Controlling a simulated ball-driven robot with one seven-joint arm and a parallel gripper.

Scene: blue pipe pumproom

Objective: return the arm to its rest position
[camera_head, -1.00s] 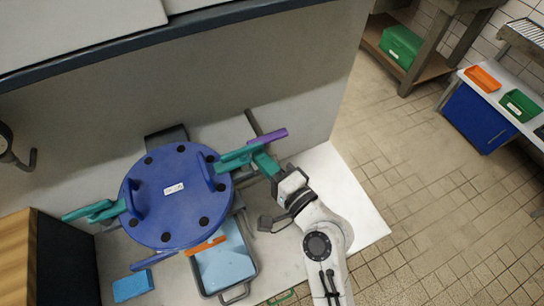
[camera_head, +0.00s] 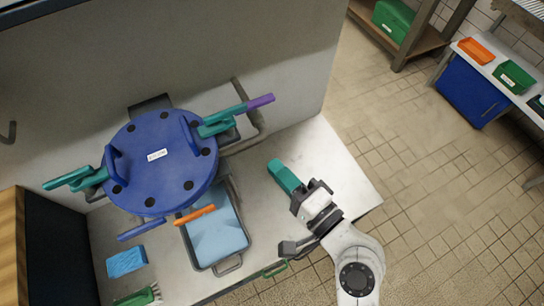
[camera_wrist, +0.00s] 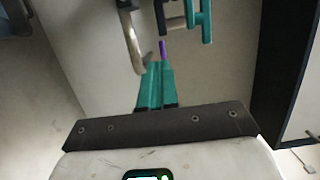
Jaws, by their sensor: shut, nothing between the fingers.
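My gripper (camera_head: 275,164) has teal fingers and is shut with nothing between them. It is over the right part of the white worktop, apart from the valve, pointing up and left. In the wrist view my gripper's fingers (camera_wrist: 155,66) are together at the middle. The blue round valve cover (camera_head: 160,163) with black bolts lies left of my gripper. A teal clamp lever with a purple end (camera_head: 262,101) sticks out from its right side; teal clamp parts (camera_wrist: 206,20) also show in the wrist view.
A grey tray with blue contents (camera_head: 246,240) stands below the cover, with an orange handle (camera_head: 195,214) at its upper edge. A blue sponge (camera_head: 126,261) and green brush (camera_head: 135,298) lie at lower left. A grey bent pipe (camera_head: 258,125) rises behind. Tiled floor (camera_head: 440,190) is free at right.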

